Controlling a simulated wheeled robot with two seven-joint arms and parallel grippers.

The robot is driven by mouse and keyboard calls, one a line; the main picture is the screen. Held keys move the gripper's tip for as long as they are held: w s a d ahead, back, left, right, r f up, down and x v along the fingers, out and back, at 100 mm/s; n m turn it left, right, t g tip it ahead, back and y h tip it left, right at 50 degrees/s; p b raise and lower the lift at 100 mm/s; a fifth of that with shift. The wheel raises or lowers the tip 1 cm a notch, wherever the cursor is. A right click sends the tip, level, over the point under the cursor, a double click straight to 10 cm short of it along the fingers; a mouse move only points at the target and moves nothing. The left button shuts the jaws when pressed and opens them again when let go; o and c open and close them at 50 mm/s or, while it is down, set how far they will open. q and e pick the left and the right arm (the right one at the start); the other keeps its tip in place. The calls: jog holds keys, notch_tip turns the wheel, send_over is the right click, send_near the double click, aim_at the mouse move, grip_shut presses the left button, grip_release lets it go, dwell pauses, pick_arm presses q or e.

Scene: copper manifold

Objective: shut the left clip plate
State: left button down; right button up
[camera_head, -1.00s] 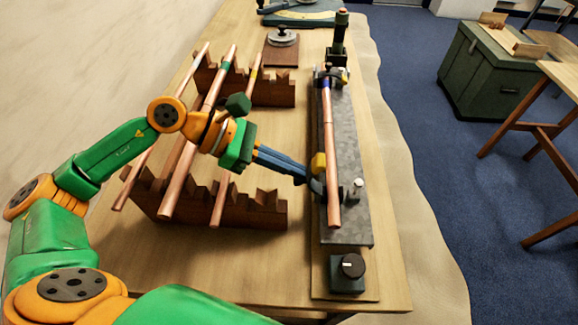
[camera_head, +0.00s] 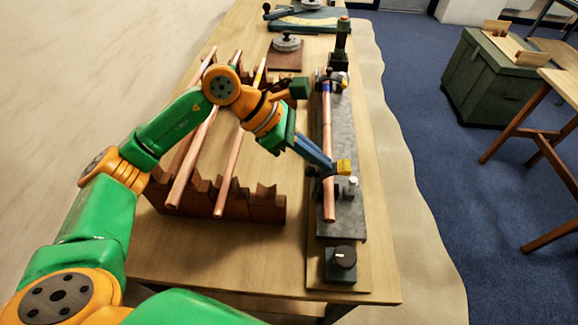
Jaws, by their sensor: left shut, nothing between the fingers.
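A copper pipe (camera_head: 328,190) lies lengthwise on a grey metal fixture (camera_head: 347,135). At its near part is a clip with a yellow-tipped plate (camera_head: 344,167); the yellow end now sits on the right side of the pipe. My left gripper (camera_head: 331,171) is shut and empty, its blue fingers reaching over the pipe from the left to this plate. The fingers hide part of the clip, and I cannot tell whether they touch it or whether it lies fully flat. A second clip with a yellow part (camera_head: 345,80) is at the far end. My right gripper is not in view.
A wooden notched rack (camera_head: 262,205) with copper pipes stands left of the fixture, under my left arm. A black knob box (camera_head: 341,262) sits at the near end, and a dark green post (camera_head: 341,45) at the far end. The bench right of the fixture is clear.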

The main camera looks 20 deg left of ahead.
aim_at(342, 166)
pick_arm(q)
jog(key=shift+w+d, duration=0.15)
jog(key=shift+d, duration=0.9)
jog(key=y, duration=0.1)
jog(key=d+y, duration=0.1)
jog(key=g+y, duration=0.1)
jog(key=shift+w+d+f, duration=0.35)
jog(key=shift+d, duration=0.05)
jog(key=shift+w+d+f, duration=0.1)
jog(key=shift+d+f, duration=0.2)
jog(key=shift+d, duration=0.1)
